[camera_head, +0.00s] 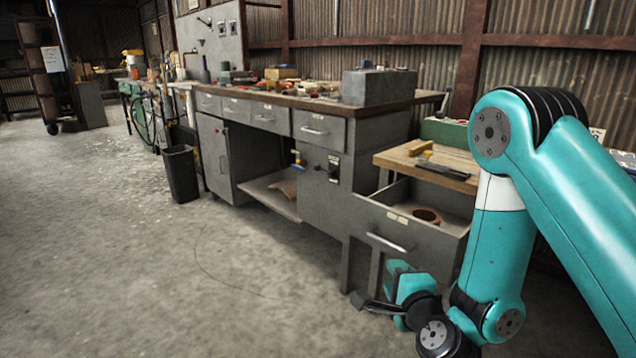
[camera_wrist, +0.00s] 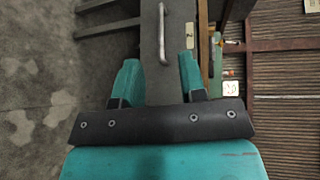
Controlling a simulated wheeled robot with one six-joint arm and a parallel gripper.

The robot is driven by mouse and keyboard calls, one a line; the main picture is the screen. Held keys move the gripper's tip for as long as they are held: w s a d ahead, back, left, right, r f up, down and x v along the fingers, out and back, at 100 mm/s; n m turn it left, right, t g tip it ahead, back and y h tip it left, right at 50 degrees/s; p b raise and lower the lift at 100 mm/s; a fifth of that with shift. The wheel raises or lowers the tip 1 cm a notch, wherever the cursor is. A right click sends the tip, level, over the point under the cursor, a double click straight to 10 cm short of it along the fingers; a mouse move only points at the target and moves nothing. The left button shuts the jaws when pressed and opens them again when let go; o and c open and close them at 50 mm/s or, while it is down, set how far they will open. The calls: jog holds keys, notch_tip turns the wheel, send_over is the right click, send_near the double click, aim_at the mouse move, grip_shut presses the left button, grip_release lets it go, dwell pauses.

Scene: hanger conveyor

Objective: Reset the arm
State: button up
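My teal arm comes in from the right in the camera_head view and bends down toward the floor. My gripper (camera_head: 384,288) is low, in front of and below the open drawer (camera_head: 408,232) of the small workbench. In the wrist view, the two teal fingers of my gripper (camera_wrist: 159,78) stand apart with nothing held between them. The grey drawer front (camera_wrist: 176,70) and its metal handle (camera_wrist: 163,35) show beyond the fingers. I see no contact with the handle.
The drawer stands out from the bench and holds a brown round thing (camera_head: 427,215). A long grey workbench (camera_head: 318,174) with tools on top stands behind to the left. A black bin (camera_head: 181,174) is by it. The concrete floor at left is clear.

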jog(key=s+a+r+n+g+y, duration=0.8)
jog(key=a+r+n, duration=0.25)
jog(key=n, duration=0.45)
jog(key=s+d+r+n+g+h, duration=0.25)
jog(key=s+d+n+g, duration=0.2)
jog(key=s, duration=0.45)
jog(key=s+d+r+n+g+h, duration=0.2)
jog(key=s+d+n+g+h, duration=0.15)
jog(key=s+n, duration=0.4)
notch_tip(320, 180, up, 26)
jog(key=s+a+m+p, duration=0.1)
jog(key=m+p, duration=0.1)
jog(key=p, duration=2.4)
jog(key=shift+s+y, duration=0.2)
jog(key=shift+y, duration=0.2)
